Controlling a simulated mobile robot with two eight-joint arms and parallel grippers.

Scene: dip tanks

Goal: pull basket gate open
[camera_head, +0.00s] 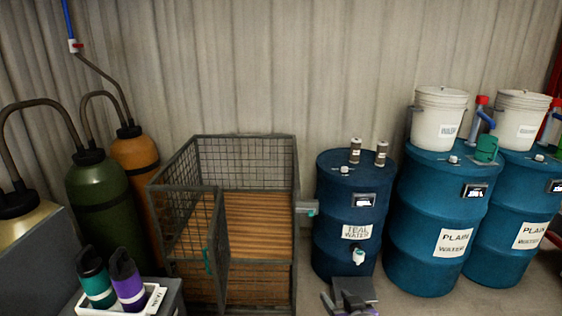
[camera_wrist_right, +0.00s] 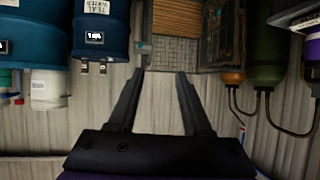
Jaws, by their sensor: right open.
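The wire basket (camera_head: 295,230) with a slatted wooden floor stands in the middle of the head view. Its grey mesh gate (camera_head: 222,245) is at the front left, angled away from the frame. The right part of the front opening shows clear. A teal handle (camera_head: 207,262) is on the gate. A teal fitting (camera_head: 312,206) sticks out at the basket's right post. My right gripper (camera_wrist_right: 160,72) is open, with nothing between its fingers. In the head view it is low, right of the basket and apart from the gate. My left gripper is out of view.
Blue drums (camera_head: 330,262) stand right of the basket, two with white buckets (camera_head: 438,125) on top. Green (camera_head: 95,205) and orange (camera_head: 138,165) cylinders stand at left. A white tray (camera_head: 150,300) with two bottles is at front left. Some floor (camera_head: 480,300) is free at lower right.

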